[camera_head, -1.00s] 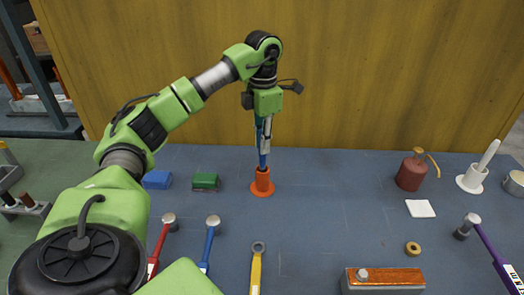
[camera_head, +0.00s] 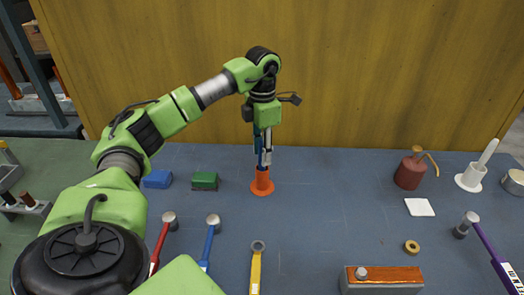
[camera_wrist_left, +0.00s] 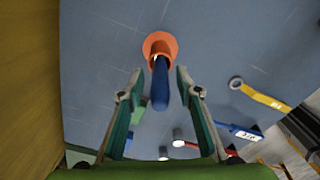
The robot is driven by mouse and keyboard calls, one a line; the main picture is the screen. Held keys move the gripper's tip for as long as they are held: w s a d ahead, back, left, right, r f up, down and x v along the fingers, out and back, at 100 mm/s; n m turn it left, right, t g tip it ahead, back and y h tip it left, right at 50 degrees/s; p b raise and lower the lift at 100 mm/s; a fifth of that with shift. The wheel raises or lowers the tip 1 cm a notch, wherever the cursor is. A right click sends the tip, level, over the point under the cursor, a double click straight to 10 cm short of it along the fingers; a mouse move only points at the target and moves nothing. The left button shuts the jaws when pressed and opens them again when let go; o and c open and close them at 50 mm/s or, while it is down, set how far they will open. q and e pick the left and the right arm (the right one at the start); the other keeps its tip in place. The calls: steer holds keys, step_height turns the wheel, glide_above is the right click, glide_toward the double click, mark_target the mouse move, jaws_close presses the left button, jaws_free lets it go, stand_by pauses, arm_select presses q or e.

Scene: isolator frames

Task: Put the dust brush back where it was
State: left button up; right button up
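The dust brush (camera_wrist_left: 160,88) stands in the orange holder (camera_head: 262,187) on the blue table, its blue handle pointing up. In the left wrist view its lower end goes into the orange holder's cup (camera_wrist_left: 160,46), so the bristles are hidden. My left gripper (camera_head: 263,158) points down above the holder. In the left wrist view the gripper (camera_wrist_left: 160,82) is open, with one finger on each side of the handle and a visible gap on both sides. In the head view the fingers partly cover the handle. My right gripper is in neither view.
A blue block (camera_head: 158,179) and a green block (camera_head: 205,181) lie left of the holder. Hammers and a yellow wrench (camera_head: 256,268) lie in front. A red oil can (camera_head: 410,172) and a white holder (camera_head: 471,179) stand at right. A wooden wall (camera_head: 360,75) rises behind.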

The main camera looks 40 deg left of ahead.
arm_select(q)
steer(key=shift+r, duration=0.25)
step_height(320, 180, up, 6)
steer(key=shift+w+b, duration=0.1)
steer(key=shift+b, duration=0.2)
step_height(320, 180, up, 5)
steer(key=shift+f+p, duration=0.2)
steer(key=shift+p, duration=0.7)
steer(key=shift+r, duration=0.65)
stand_by(0.5)
